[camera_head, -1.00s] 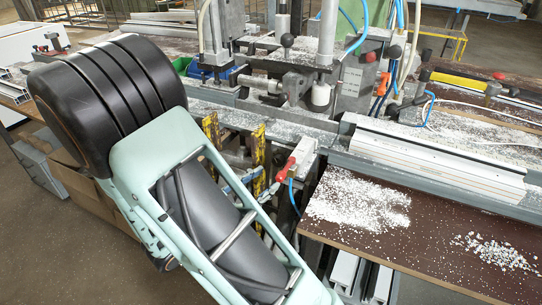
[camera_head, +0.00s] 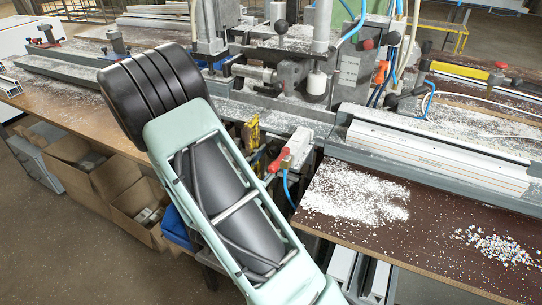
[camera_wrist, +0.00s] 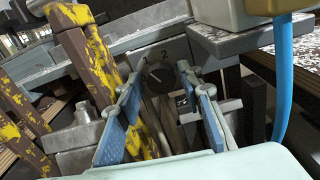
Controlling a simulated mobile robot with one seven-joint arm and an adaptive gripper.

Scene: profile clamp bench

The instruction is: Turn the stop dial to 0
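The stop dial (camera_wrist: 158,77) is a small dark round knob on a grey plate in the wrist view. The digits 1 and 2 show above it. A light mark on its face seems to point up and left, towards the 1, but it is small. No 0 can be made out. My gripper (camera_wrist: 163,92) is open, with one blue-padded finger on each side of the dial in the picture and nothing between them. I cannot tell how far the fingertips are from the plate. In the head view my arm hides the dial and my gripper.
Yellow, worn posts (camera_wrist: 88,75) stand close left of my fingers. A blue hose (camera_wrist: 283,75) hangs at the right. In the head view, a red-handled valve (camera_head: 279,159) is close beside my arm. A white profile (camera_head: 440,152) lies on the bench, with cardboard boxes (camera_head: 132,200) below left.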

